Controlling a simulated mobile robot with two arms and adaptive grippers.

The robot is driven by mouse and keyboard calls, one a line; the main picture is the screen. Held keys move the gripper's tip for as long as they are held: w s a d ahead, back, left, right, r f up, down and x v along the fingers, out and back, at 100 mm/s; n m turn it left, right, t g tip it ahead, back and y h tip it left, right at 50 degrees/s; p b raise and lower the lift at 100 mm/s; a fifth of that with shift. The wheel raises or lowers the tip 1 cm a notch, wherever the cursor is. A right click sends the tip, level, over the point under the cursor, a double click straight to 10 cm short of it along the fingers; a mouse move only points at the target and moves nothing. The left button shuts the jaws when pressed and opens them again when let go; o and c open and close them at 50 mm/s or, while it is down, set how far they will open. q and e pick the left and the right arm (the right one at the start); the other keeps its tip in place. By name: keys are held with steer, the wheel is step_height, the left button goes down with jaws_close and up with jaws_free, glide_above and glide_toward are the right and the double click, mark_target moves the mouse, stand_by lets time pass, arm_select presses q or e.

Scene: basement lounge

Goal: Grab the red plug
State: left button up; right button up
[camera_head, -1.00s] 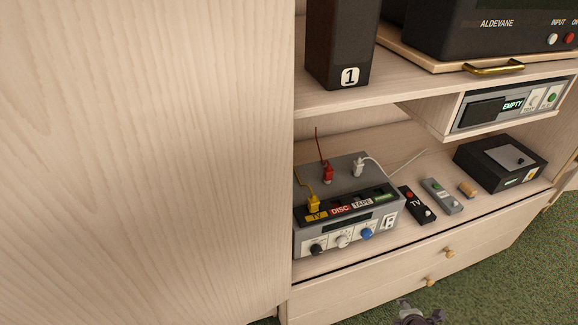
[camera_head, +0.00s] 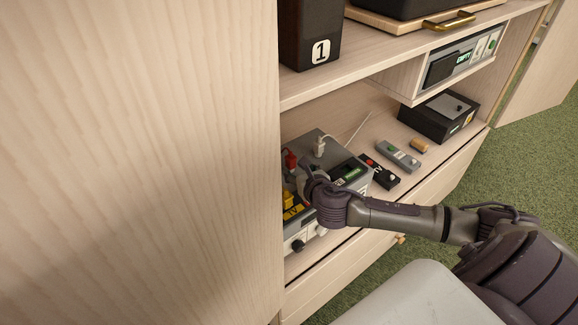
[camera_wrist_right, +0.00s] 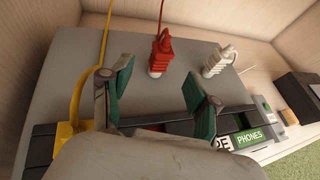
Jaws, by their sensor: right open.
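The red plug (camera_wrist_right: 160,56) stands on top of the grey switch box (camera_wrist_right: 75,88) with its cord rising behind it. In the head view the red plug (camera_head: 290,159) shows just beyond my right gripper (camera_head: 304,178). In the right wrist view my right gripper (camera_wrist_right: 158,85) is open, and its green-padded fingers are spread to either side of the red plug's line. The plug appears ahead of the fingertips and no contact shows. A yellow plug (camera_wrist_right: 66,132) is at the left and a white plug (camera_wrist_right: 218,60) at the right. My left gripper is not in view.
The box sits on a cabinet shelf, close to the tall wooden panel (camera_head: 140,160) at left. A black remote (camera_head: 380,172), a grey remote (camera_head: 398,155) and a black box (camera_head: 440,115) lie to the right. The upper shelf (camera_head: 300,90) overhangs behind.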

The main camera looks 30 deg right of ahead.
mark_target(293, 161)
steer(key=shift+x, duration=1.1)
steer(key=x, duration=0.4)
steer(key=shift+w+d+r, duration=0.1)
steer(key=shift+w+d, duration=0.05)
steer(key=shift+w, duration=0.15)
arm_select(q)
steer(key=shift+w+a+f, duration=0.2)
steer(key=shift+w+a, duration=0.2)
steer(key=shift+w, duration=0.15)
arm_select(e)
jaws_close()
steer(key=shift+r, duration=0.1)
